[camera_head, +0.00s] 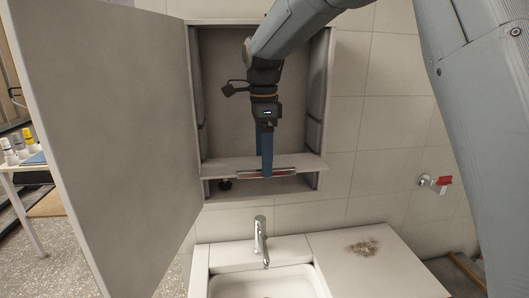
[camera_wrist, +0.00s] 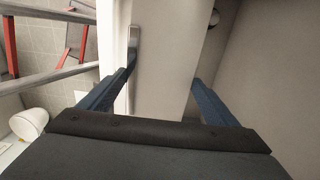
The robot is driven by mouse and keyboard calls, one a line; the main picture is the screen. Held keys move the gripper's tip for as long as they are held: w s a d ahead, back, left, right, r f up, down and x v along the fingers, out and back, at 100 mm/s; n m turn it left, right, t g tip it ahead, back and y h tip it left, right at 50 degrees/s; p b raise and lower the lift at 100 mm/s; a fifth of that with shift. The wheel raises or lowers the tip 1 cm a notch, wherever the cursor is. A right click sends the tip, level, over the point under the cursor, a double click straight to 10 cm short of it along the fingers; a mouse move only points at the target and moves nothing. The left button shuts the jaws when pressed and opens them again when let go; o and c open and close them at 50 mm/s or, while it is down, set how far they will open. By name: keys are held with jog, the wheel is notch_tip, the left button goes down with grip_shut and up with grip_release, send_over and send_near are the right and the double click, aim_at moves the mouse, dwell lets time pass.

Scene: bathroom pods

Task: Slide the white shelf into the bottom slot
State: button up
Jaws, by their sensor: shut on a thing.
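The white shelf (camera_head: 225,166) lies roughly level across the lower part of an open wall cabinet (camera_head: 222,85), just above its bottom compartment. A metal strip (camera_head: 285,174) runs along its front edge. My gripper (camera_head: 266,172) reaches down in front of the cabinet and is shut on the shelf near the middle of its front edge. In the wrist view the white shelf (camera_wrist: 170,55) lies between the two blue fingers of my gripper (camera_wrist: 163,85). The slots at the shelf's ends are too small to make out, so I cannot tell whether it sits in one.
The cabinet door (camera_head: 120,130) stands wide open at the left. A small dark round thing (camera_head: 225,184) is in the bottom compartment. Below are a faucet (camera_head: 260,240), a sink (camera_head: 265,283) and a counter (camera_head: 400,275). A red-handled wall fitting (camera_head: 437,182) is at the right.

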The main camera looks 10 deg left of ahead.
jog(key=w+a, duration=0.2)
jog(key=w, duration=0.5)
jog(key=shift+w, duration=0.15)
dwell(2.5)
jog(key=o, duration=1.2)
jog(key=shift+r, duration=0.1)
